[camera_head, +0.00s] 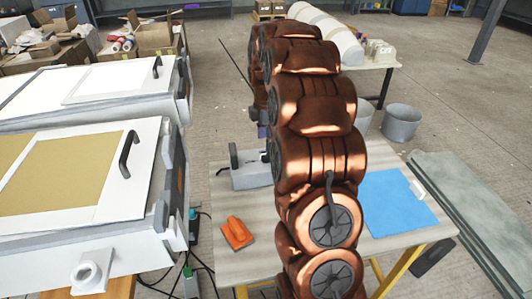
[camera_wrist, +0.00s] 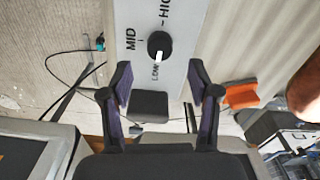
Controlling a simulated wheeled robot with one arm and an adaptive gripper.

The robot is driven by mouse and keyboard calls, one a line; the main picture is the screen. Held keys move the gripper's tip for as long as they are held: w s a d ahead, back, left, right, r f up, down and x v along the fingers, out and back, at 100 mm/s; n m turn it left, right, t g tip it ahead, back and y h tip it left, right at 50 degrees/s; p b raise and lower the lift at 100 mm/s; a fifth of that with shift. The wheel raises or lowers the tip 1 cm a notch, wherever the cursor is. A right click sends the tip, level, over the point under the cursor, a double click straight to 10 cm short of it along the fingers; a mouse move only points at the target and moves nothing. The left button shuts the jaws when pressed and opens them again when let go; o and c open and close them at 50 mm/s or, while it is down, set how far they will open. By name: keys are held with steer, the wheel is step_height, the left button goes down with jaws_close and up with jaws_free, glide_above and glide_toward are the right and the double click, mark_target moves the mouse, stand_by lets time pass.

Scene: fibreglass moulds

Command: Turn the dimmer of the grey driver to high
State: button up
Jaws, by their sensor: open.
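The grey driver (camera_head: 250,176) is a small box on the wooden table, partly hidden behind my copper arm in the head view. In the wrist view its pale panel (camera_wrist: 197,22) carries a round black dimmer knob (camera_wrist: 161,45) with a white pointer mark. The mark points down toward the LOW label; MID is at the left and HIGH at the upper right. My gripper (camera_wrist: 160,80) is open and empty, its two dark fingers apart just below the knob in the picture, not touching it. A black block (camera_wrist: 148,106) shows between the fingers.
An orange tool (camera_head: 236,234) lies on the table (camera_head: 285,232) in front of the driver. A blue sheet (camera_head: 395,202) lies at the right. White moulds (camera_head: 75,185) fill the left, with cables beside them. Grey buckets (camera_head: 401,122) stand behind the table.

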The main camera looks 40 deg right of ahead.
mark_target(266, 154)
step_height(266, 154, down, 6)
steer(key=shift+r, duration=0.1)
steer(key=c, duration=1.2)
